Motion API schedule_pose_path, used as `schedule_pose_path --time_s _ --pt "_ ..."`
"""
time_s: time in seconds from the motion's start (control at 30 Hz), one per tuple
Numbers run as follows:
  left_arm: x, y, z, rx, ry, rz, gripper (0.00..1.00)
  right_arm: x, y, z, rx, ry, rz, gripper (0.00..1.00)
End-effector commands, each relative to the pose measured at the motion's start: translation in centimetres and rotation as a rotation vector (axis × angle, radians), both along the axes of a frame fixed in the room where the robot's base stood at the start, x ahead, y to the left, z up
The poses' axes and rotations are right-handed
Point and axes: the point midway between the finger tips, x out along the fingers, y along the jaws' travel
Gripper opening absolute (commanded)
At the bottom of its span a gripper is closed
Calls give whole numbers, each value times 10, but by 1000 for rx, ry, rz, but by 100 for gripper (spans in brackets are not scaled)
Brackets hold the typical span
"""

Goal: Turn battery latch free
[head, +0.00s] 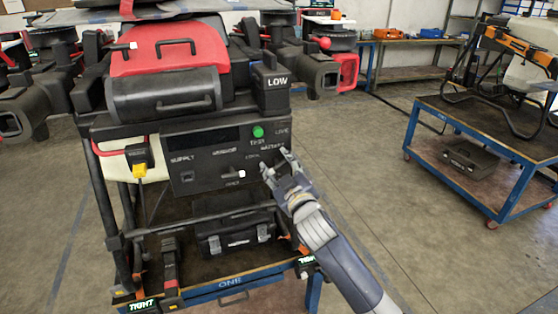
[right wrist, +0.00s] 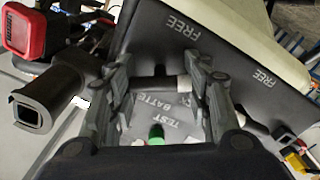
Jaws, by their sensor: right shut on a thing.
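The battery latch (right wrist: 160,85) is a dark bar with a white end, set on the drone's black panel (head: 205,150). It lies between the fingers of my right gripper (head: 277,165) in the right wrist view (right wrist: 162,95), and the fingers are shut on it. The latch is hidden behind the gripper in the head view. The word FREE (right wrist: 183,30) is printed on the panel beyond the latch. The lettering near the fingers is partly covered, so how far the latch is turned cannot be told. My left gripper is not in view.
A green button (head: 258,131) sits on the panel above the gripper. Another white-tipped handle (head: 240,174) is to its left. A blue cart (head: 240,283) carries the drone. Another cart (head: 455,120) stands right, with clear floor between.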

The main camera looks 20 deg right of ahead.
Motion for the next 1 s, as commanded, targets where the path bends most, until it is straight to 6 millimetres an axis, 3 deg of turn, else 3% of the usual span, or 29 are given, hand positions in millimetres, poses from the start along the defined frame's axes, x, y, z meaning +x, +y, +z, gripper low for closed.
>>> schedule_pose_path --time_s 0.4,1.0 --pt "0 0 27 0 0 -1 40 0 1 4 -398 -17 1 21" --pt "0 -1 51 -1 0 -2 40 0 2 2 -892 -35 3 21"
